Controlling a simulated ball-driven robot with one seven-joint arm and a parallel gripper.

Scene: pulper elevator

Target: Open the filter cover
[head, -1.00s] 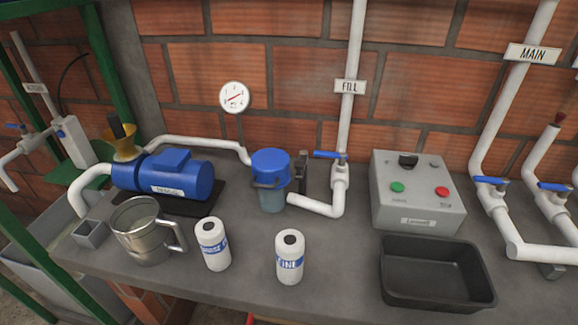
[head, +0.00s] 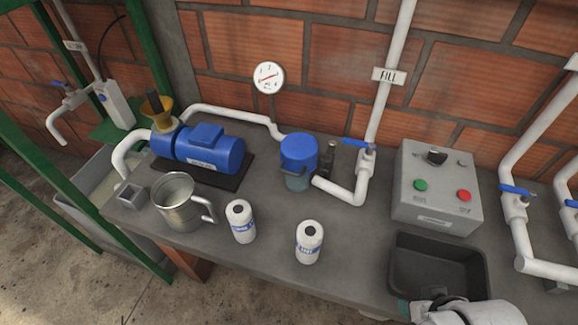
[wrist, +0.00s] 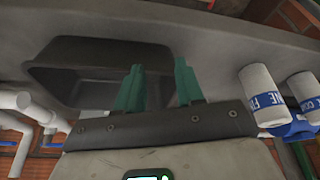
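The filter has a blue cover (head: 298,147) with a dark handle on its front, over a clear bluish bowl (head: 298,182). It stands upright at the back of the counter in the head view, and the cover sits on the bowl. My gripper (wrist: 160,84) shows two teal fingers spread apart with nothing between them in the wrist view. In the head view my white arm end (head: 462,312) is at the bottom right, by the black tray, well away from the filter. The filter itself cannot be made out clearly in the wrist view.
Two white bottles (head: 240,221) (head: 309,242) and a metal jug (head: 178,203) stand in front of the filter. A blue pump (head: 205,150) is left of it. The fill pipe (head: 352,194), grey control box (head: 437,187) and black tray (head: 402,258) are to its right.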

